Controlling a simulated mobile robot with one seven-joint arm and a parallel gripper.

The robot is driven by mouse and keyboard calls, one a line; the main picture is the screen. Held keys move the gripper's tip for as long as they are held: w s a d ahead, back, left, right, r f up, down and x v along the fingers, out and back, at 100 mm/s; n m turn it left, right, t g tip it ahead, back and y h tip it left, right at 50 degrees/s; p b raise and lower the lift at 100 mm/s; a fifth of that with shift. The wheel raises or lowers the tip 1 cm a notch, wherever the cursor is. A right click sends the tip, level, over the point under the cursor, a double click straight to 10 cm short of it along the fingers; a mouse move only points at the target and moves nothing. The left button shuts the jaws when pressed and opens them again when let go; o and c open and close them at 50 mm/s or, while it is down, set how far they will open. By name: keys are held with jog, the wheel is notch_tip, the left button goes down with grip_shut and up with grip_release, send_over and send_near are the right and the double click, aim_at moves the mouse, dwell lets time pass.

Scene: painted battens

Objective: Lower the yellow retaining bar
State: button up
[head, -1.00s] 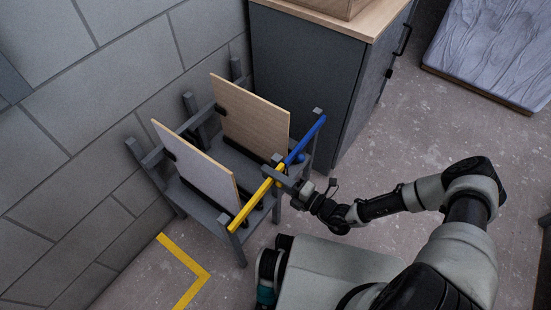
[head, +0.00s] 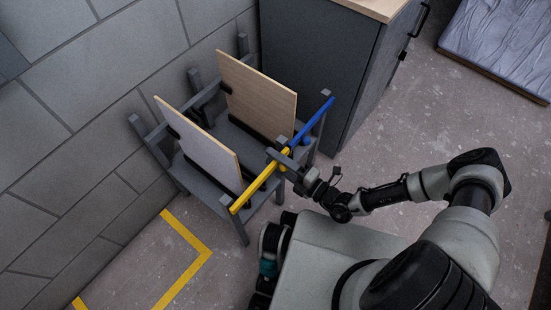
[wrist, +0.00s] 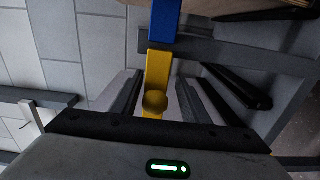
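The yellow retaining bar (head: 256,187) runs along the front of a grey rack (head: 183,174), in front of the pale left panel (head: 204,142). Its right end is near the blue bar (head: 315,122). My gripper (head: 282,161) is at the yellow bar's right part and partly hides it. In the wrist view the yellow bar (wrist: 157,72) carries a round yellow knob (wrist: 155,103). The knob lies between my two fingers (wrist: 157,99), which look open with a gap beside it. I cannot tell whether either finger touches it.
A wooden right panel (head: 258,95) stands in the rack behind the blue bar. A dark cabinet (head: 318,70) is close behind the rack, and a block wall (head: 90,130) lies to the left. Yellow floor tape (head: 185,275) marks the floor in front.

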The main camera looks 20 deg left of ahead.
jog(key=shift+d, duration=0.1)
jog(key=v, duration=1.7)
jog(key=shift+b, duration=0.35)
jog(key=shift+d+r, duration=0.1)
jog(key=shift+r, duration=0.05)
